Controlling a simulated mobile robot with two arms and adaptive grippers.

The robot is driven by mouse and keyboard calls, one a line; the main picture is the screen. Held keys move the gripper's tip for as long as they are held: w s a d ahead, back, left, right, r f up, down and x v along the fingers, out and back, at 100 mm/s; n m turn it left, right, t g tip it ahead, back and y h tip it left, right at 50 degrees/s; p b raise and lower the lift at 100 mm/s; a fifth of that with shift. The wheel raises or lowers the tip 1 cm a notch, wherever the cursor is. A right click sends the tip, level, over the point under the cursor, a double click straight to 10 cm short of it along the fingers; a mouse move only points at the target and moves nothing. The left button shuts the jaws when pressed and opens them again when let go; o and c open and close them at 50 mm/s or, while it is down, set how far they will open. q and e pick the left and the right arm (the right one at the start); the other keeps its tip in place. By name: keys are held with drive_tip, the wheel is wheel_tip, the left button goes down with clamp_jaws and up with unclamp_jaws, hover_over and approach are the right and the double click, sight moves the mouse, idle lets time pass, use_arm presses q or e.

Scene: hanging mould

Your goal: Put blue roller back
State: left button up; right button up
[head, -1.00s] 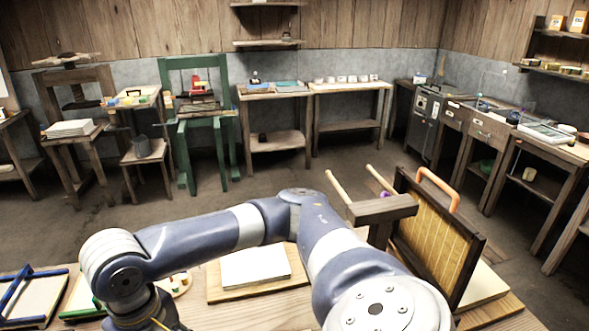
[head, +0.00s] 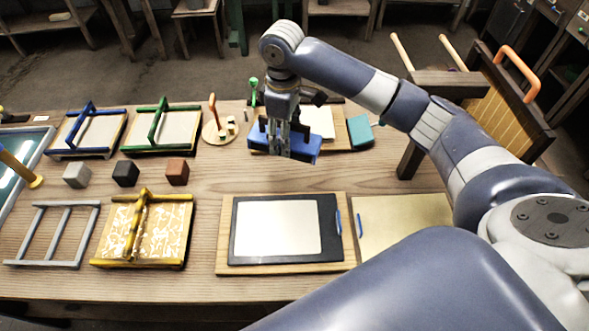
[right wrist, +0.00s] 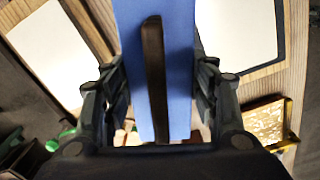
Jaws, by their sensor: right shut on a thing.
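My right gripper (head: 287,132) is shut on the blue roller (head: 303,150), a broad blue piece with a dark handle. In the head view it is at the back middle of the table, over the front of a wooden board. In the right wrist view the blue roller (right wrist: 180,60) lies between the two fingers of the gripper (right wrist: 155,125), with its dark bar (right wrist: 154,75) running along the middle. I cannot tell whether the roller touches the board below. My left gripper is not in view.
A white stack (head: 318,120), a teal block (head: 359,131) and a green-topped tool (head: 253,88) are near the roller. A black-framed sheet (head: 278,228) lies in front. Frames, small cubes and a round palette (head: 220,132) are left; a large upright mould (head: 500,97) is right.

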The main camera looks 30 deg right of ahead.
drive_tip(key=w+d+f+n, duration=0.3)
drive_tip(key=d+f+n, duration=0.1)
drive_tip(key=f, duration=0.1)
drive_tip(key=p, duration=0.1)
hover_over(294, 171)
wheel_tip(294, 171, down, 10)
drive_tip(key=shift+f, duration=0.1)
drive_tip(key=shift+f, duration=0.3)
drive_tip(key=shift+s+f, duration=0.1)
drive_tip(key=shift+f, duration=0.05)
drive_tip(key=shift+s+f, duration=0.15)
drive_tip(key=shift+c, duration=0.9)
drive_tip(key=o, duration=1)
drive_tip(key=shift+s+f, duration=0.1)
drive_tip(key=shift+c, duration=0.2)
drive_tip(key=shift+o, duration=1)
drive_tip(key=shift+w+f, duration=0.15)
drive_tip(key=shift+w, duration=0.1)
wheel_tip(294, 171, up, 14)
drive_tip(key=b, duration=0.1)
drive_tip(key=shift+f, duration=0.15)
